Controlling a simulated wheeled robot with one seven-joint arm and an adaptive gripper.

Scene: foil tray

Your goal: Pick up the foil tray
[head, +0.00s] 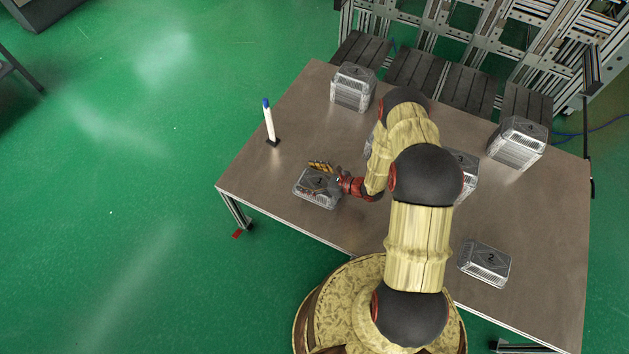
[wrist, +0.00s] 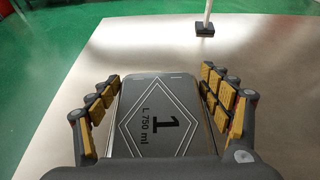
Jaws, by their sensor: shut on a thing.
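A silver foil tray marked "1" (head: 317,187) lies near the left front edge of the table. In the wrist view its lid, printed "1 L 750 ml" (wrist: 158,115), fills the middle between the fingers. My gripper (head: 321,168) is at this tray. In the wrist view the gripper (wrist: 160,95) has yellow-padded fingers on both sides of the tray, shut on it. Part of the tray is hidden by the gripper. I cannot tell whether the tray is clear of the table.
A tray marked "2" (head: 486,262) lies at front right. Other foil trays stand at the back (head: 353,88), at right (head: 517,142) and partly behind my arm (head: 466,170). A blue-tipped white post on a black base (head: 269,122) stands beyond the held tray. The table (head: 300,115) is bare between.

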